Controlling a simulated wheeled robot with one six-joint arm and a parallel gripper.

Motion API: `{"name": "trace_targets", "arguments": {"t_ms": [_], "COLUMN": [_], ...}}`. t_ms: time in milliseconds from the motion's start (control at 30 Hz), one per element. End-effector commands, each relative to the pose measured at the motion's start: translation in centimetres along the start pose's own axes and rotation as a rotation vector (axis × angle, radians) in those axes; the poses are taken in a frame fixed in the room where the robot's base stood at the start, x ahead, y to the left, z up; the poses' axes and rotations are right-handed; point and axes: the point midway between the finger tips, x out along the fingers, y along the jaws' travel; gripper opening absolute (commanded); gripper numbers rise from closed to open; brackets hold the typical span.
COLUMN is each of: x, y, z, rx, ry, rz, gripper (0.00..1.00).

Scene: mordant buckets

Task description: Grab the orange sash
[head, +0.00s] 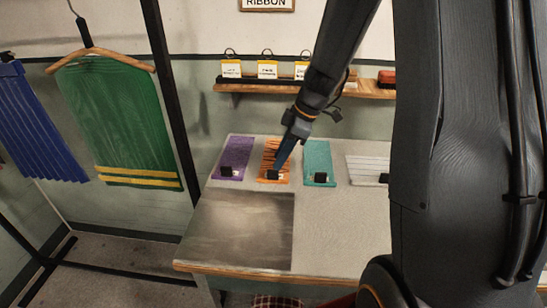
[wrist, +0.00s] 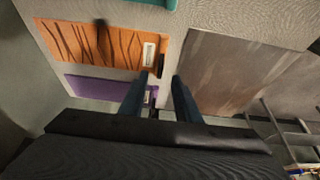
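The orange sash (head: 268,157) lies flat on the table between a purple sash and a teal sash, with dark wavy stripes and a black clip with a white label at its near end. In the wrist view the orange sash (wrist: 78,42) lies at upper left, with its labelled end toward the middle. My gripper (head: 278,165) hangs over the orange sash in the head view and partly hides it. In the wrist view my gripper (wrist: 159,82) has its two fingers apart with nothing held between them; the orange sash is ahead of the fingertips.
The purple sash (head: 235,158) and teal sash (head: 318,160) lie close on either side. A pale sash (head: 368,169) lies further right. A dark mat (head: 240,228) covers the table's near left. A shelf (head: 350,91) with labelled cards runs behind. Green (head: 113,120) and blue garments hang at left.

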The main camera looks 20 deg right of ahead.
Motion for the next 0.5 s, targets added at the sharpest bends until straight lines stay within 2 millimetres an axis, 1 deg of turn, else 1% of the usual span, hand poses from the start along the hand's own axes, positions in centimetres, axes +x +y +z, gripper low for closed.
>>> {"name": "trace_targets", "arguments": {"t_ms": [33,267,500], "x": [0.5,2.1,5.0], "y": [-0.1,-0.1,-0.1], "z": [0.1,0.0,-0.2], "rx": [0.003,0.004,0.001], "ry": [-0.001,-0.002,-0.002], "rz": [-0.002,-0.002,-0.003], "gripper": [0.30,0.30,0.30]}}
